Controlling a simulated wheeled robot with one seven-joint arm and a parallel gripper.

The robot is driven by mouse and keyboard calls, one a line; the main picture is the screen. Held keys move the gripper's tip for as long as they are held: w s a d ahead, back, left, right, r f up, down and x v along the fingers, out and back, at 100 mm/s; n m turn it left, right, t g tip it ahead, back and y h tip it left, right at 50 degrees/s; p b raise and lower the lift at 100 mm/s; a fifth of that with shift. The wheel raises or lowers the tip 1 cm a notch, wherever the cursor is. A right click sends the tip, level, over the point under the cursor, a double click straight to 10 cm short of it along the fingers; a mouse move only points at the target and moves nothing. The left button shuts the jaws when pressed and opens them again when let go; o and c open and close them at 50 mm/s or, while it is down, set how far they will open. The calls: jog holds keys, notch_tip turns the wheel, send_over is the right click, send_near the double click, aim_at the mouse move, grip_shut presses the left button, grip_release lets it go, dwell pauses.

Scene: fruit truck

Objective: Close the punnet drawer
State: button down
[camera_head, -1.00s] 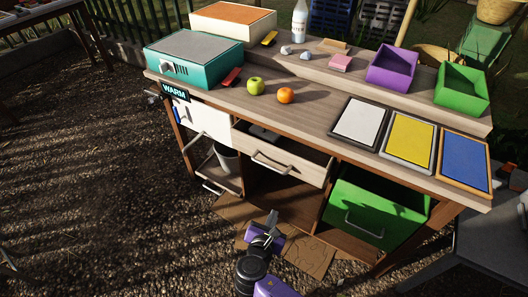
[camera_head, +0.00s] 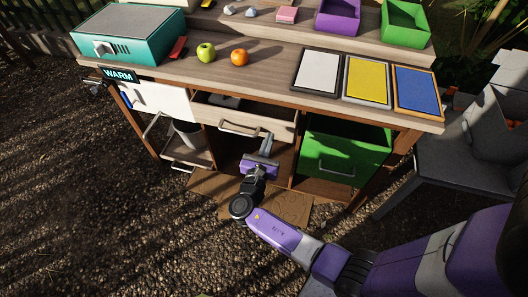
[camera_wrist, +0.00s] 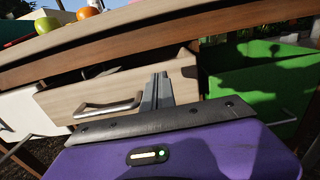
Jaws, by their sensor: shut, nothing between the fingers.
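The light wooden drawer (camera_head: 257,127) in the middle of the bench is pulled out, with its dark inside visible over the front. Its metal bar handle (camera_head: 238,128) is on the front; the handle also shows in the wrist view (camera_wrist: 108,108). A greyish item (camera_head: 225,101) lies inside. My purple gripper (camera_head: 267,142) is in front of the right part of the drawer front, right of the handle. Its fingers are shut and empty. In the wrist view the fingers (camera_wrist: 157,92) overlap the right end of the drawer front; I cannot tell whether they touch it.
A green drawer (camera_head: 335,160) with a handle stands open at the right. Cardboard (camera_head: 285,206) lies below. A grey chair-like object (camera_head: 450,150) stands at the right.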

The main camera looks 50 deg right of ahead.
aim_at(276, 121)
jog(key=shift+x, duration=2.7)
jog(key=shift+s, duration=0.1)
jog(key=b+x, duration=0.1)
jog(key=x, duration=0.3)
jog(key=shift+d+f, duration=0.1)
jog(key=shift+d, duration=0.3)
jog(key=shift+d+r, duration=0.1)
jog(key=shift+r, duration=0.1)
